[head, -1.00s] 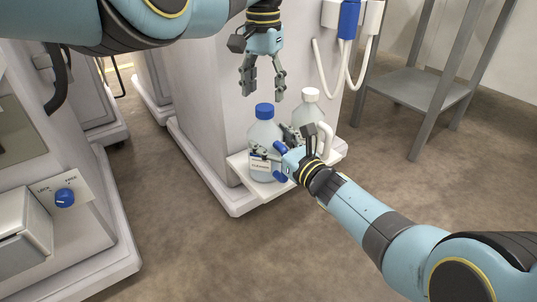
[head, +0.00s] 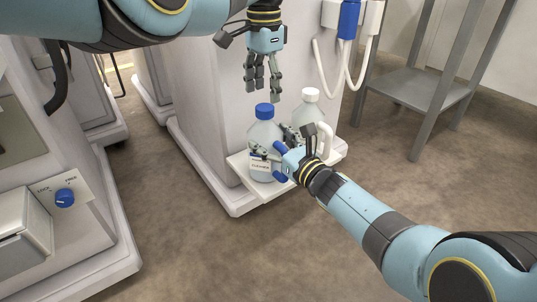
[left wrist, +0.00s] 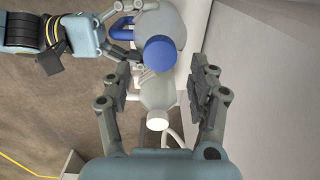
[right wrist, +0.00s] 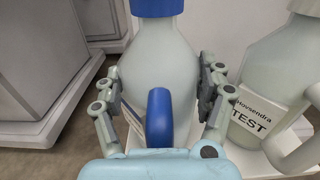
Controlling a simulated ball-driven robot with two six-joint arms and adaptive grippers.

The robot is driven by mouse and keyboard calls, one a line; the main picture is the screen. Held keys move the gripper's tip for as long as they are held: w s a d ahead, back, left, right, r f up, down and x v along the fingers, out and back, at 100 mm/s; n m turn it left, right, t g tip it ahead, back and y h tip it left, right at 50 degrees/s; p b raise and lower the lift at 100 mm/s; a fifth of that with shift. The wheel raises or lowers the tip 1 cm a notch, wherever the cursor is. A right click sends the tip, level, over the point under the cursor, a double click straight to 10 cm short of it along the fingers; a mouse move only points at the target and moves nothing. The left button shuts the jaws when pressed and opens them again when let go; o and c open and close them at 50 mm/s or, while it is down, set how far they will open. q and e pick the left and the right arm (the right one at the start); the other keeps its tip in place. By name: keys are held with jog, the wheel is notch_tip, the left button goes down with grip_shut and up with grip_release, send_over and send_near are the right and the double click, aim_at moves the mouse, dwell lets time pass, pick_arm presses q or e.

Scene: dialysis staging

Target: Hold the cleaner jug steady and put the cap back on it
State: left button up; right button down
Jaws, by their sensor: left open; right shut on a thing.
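The cleaner jug (head: 262,132) is pale and translucent and stands upright on a low white shelf (head: 235,161). Its blue cap (head: 264,111) sits on its mouth; whether it is tightened I cannot tell. My right gripper (head: 272,145) is shut on the jug. In the right wrist view its fingers press both sides of the body (right wrist: 160,62), with the blue handle (right wrist: 158,118) between them. My left gripper (head: 262,92) hangs above the jug, pointing down, open and empty. In the left wrist view the blue cap (left wrist: 161,54) lies between and beyond its fingers, apart from them.
A second jug (head: 307,118) with a white cap and a TEST label (right wrist: 248,122) stands close beside the cleaner jug. A machine wall rises behind the shelf. Hoses (head: 344,70) hang at upper right, near a grey metal rack (head: 410,88). The floor in front is clear.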

aim_at(265, 107)
pick_arm(q)
jog(key=shift+f, duration=2.4)
jog(key=c, duration=1.1)
jog(key=shift+c, duration=0.6)
jog(key=o, duration=1.4)
